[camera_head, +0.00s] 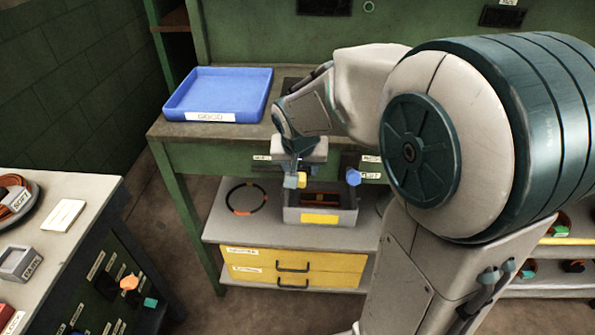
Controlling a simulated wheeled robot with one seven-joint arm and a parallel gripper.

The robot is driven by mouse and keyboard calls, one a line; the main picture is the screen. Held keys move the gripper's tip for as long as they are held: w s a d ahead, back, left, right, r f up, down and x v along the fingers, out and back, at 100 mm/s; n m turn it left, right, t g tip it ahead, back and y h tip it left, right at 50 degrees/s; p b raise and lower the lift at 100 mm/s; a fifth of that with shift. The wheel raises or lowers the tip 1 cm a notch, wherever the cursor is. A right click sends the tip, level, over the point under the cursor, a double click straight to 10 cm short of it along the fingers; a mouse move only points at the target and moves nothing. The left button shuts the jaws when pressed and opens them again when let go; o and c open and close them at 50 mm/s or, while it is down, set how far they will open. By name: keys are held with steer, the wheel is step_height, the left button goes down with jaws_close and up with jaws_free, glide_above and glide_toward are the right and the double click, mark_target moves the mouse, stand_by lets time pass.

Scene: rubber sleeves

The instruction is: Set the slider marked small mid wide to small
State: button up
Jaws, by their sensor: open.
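My gripper (296,178) points down at the front edge of the green workbench, near the middle of the view. It is open. A small yellow knob (301,180) shows right at its fingertips; I cannot tell whether they touch it. A blue knob (353,177) sticks out of the bench front to the right of my gripper. Small white labels (370,159) sit near these knobs, too small to read. I cannot make out which control is the slider marked small mid wide, nor its setting. My gripper and wrist hide part of the bench front.
A blue tray (187,113) lies on the bench top. Below, a grey bin (345,217) and a dark ring (232,201) rest on a shelf above yellow drawers (330,264). A side table (92,185) at left has an orange knob (129,283) on its front.

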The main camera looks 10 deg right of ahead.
mark_target(301, 178)
steer(key=x, duration=0.5)
steer(key=shift+w+f, duration=0.15)
steer(key=shift+f, duration=0.15)
jaws_close()
steer(key=shift+b, duration=0.3)
